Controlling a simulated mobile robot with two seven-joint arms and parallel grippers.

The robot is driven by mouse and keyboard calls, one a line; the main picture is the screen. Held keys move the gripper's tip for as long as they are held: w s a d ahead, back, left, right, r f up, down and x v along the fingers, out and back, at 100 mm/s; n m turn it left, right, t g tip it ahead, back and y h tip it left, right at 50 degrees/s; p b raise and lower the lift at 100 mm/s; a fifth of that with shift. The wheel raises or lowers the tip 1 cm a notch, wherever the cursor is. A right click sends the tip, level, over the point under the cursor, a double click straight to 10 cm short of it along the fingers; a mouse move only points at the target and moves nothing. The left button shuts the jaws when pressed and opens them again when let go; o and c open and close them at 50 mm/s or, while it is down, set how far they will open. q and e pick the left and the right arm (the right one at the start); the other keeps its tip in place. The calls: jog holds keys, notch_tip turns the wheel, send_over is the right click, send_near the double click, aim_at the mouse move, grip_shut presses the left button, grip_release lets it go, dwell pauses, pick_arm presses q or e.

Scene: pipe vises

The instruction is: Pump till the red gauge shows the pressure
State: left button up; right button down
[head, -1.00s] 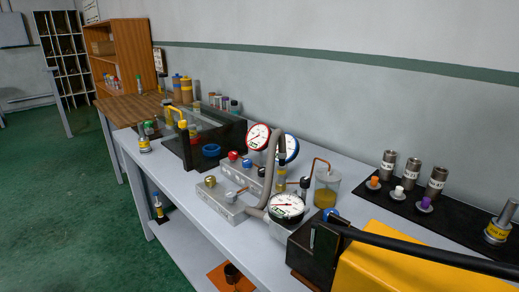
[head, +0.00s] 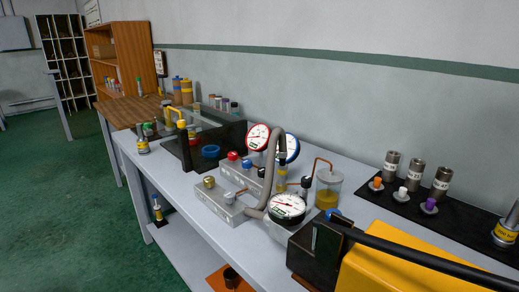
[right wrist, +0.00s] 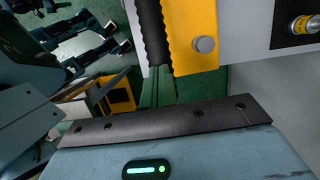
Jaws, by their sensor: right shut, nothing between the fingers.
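The red-rimmed gauge (head: 258,137) stands upright on a valve block; its needle is too small to read exactly. A dark-rimmed gauge (head: 287,208) sits by the hand pump, which has a yellow body (head: 385,272). The pump's long black lever (head: 430,255) slopes down to the right and leaves the head view. Its ribbed grip (right wrist: 153,32) shows in the right wrist view. My right gripper (right wrist: 165,120) is shut and empty below that grip, apart from it. My left gripper (right wrist: 118,38) appears open, upper left there.
A hose and copper pipes join the blocks beside a jar of yellow fluid (head: 328,188). A clear-sided case (head: 205,145) stands farther left. Metal cylinders and coloured plugs sit on a black mat (head: 458,217) at right. The wall is close behind the bench.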

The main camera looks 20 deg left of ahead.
pick_arm(q)
jog(key=shift+s+f+b, duration=0.35)
jog(key=shift+f+b, duration=0.25)
jog(key=shift+f, duration=0.1)
jog(key=shift+s+f+b, duration=0.35)
jog(key=shift+f+b, duration=0.25)
jog(key=shift+f, duration=0.05)
pick_arm(e)
jog(key=shift+s+d+f, duration=0.1)
jog(key=shift+d+f, duration=0.05)
jog(key=shift+f, duration=0.65)
jog(key=shift+s+d+f, duration=0.1)
jog(key=shift+d+f, duration=0.05)
jog(key=shift+f, duration=0.6)
jog(key=shift+s+d+f, duration=0.1)
jog(key=shift+d+f, duration=0.05)
jog(key=shift+f, duration=0.65)
